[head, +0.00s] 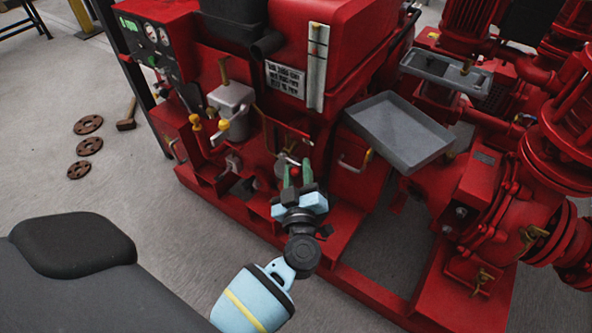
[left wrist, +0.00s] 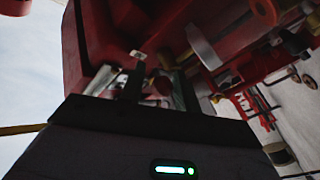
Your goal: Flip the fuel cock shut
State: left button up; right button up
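My left gripper (head: 297,170) reaches to the lower front of the red pumpset (head: 345,195). Its two fingers stand apart, with a small red knob (head: 295,171) showing between them. In the left wrist view the fingers also stand apart, with a reddish round part (left wrist: 163,86) between them; whether they touch it I cannot tell. This small part may be the fuel cock, but its lever and setting are too small and partly hidden by the gripper. My right gripper is not in view.
A gauge panel (head: 150,40), a grey filter housing (head: 232,105) and yellow-knobbed levers stand left of the gripper. A grey tray (head: 399,131) juts out to the right. Several rusty flanges and a mallet (head: 127,116) lie on the open floor at left.

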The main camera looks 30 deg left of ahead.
pick_arm(q)
jog(key=shift+o, duration=1.2)
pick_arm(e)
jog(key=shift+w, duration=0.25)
pick_arm(q)
jog(key=p+v, duration=0.1)
jog(key=v, duration=0.6)
jog(key=shift+s+d+p, duration=0.2)
jog(key=shift+s+p, duration=0.15)
jog(key=shift+p, duration=0.05)
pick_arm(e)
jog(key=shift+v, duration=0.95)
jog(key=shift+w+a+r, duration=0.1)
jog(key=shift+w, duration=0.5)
